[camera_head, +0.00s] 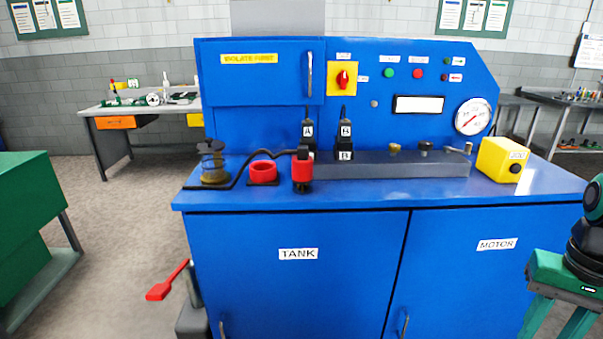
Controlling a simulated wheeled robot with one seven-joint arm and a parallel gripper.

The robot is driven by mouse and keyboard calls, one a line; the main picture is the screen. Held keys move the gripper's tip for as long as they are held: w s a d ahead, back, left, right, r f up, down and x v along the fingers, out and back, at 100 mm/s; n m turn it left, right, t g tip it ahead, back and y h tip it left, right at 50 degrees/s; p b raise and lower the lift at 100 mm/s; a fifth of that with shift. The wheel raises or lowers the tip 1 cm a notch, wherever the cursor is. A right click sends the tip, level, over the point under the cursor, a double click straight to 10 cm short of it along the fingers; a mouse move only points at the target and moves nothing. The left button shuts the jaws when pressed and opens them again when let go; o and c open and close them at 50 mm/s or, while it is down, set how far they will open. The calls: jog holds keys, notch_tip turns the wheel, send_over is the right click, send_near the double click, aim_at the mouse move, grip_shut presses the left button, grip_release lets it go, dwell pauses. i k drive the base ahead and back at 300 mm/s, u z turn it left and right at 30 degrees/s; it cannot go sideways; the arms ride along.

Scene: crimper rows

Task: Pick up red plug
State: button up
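A red plug (302,174) with a black upper part stands upright on the blue bench top, just left of centre. A black hose or cable runs left from its top, past the brass spring-like fitting (214,165). A short red ring-shaped cup (263,172) sits to the plug's left, apart from it. My gripper is not in view, so its place relative to the plug cannot be told.
Black connectors A (308,133) and B (345,137) stand behind, by a grey block (395,168). A yellow box (502,160) sits at right. The blue cabinet (300,290) fronts the bench. A green cabinet (30,230) stands left; floor between is mostly clear.

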aim_at(303, 164)
jog(key=z, duration=2.15)
jog(key=k, duration=1.05)
jog(key=u, duration=1.1)
jog(key=i, duration=0.5)
